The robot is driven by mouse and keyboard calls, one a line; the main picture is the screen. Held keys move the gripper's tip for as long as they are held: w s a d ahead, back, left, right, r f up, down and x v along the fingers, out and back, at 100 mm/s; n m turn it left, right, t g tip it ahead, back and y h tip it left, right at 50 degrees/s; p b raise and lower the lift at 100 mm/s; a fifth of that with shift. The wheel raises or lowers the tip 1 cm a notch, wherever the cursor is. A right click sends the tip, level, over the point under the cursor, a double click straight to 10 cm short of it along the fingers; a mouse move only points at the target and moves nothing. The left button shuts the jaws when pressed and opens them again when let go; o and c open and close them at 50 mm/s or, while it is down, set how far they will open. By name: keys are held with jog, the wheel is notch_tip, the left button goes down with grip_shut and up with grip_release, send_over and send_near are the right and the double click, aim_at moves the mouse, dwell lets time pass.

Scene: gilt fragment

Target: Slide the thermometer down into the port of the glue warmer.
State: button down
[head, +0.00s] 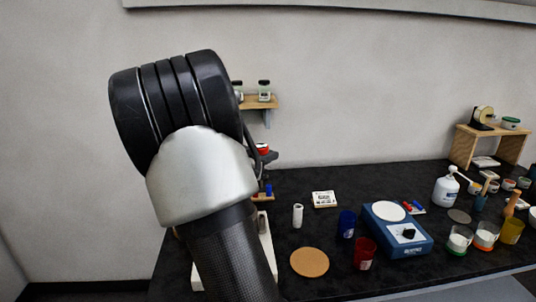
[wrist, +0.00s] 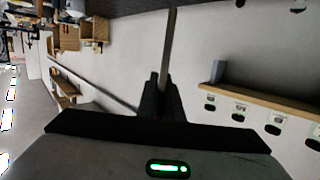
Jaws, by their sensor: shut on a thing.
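In the wrist view, my gripper (wrist: 163,92) is shut on a thin, straight grey-brown rod (wrist: 170,45), which looks like the thermometer. In the head view my arm hides most of the gripper, and the rod cannot be made out. No port is clearly visible.
The dark bench (head: 330,281) holds a cork disc (head: 309,262), a blue cup (head: 346,224), a red cup (head: 364,253) and a white cylinder (head: 297,215). Several jars and a white pump bottle (head: 446,186) crowd the right. My arm covers the bench's left part. A wall shelf (head: 259,103) is behind.

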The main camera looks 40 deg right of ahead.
jog(key=shift+f+b, duration=1.25)
jog(key=shift+f, duration=1.6)
jog(key=shift+p, duration=1)
notch_tip(320, 180, down, 10)
jog(key=b, duration=0.6)
jog(key=shift+w+d, duration=0.15)
jog(key=shift+w, duration=0.05)
dwell(2.5)
jog(key=c, duration=1.8)
grip_release()
jog(key=shift+c, duration=0.2)
